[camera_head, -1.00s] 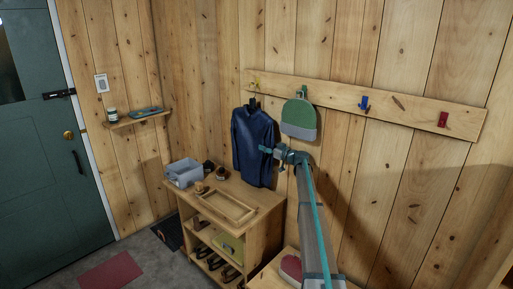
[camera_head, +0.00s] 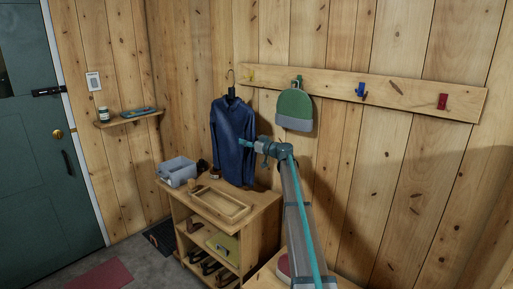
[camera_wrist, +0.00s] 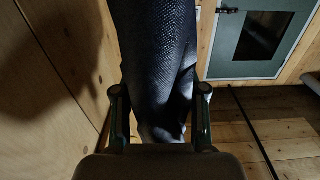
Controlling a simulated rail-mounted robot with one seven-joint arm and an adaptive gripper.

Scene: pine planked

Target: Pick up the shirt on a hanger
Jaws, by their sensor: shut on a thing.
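The dark blue shirt (camera_head: 230,135) hangs upright on its hanger (camera_head: 231,78), whose hook stands free, left of and apart from the yellow wall hook (camera_head: 251,77). My gripper (camera_head: 247,143) is at the shirt's right side and shut on it. In the wrist view the shirt's cloth (camera_wrist: 155,50) fills the space between the two fingers of my gripper (camera_wrist: 161,95). The fingertips are partly hidden by the cloth in the head view.
A green and grey bag (camera_head: 295,103) hangs on the rail (camera_head: 415,97), close right of the shirt. Blue (camera_head: 361,89) and red (camera_head: 442,101) hooks are bare. Below stands a shelf unit (camera_head: 258,205) with a tray (camera_head: 221,204) and a grey bin (camera_head: 177,171).

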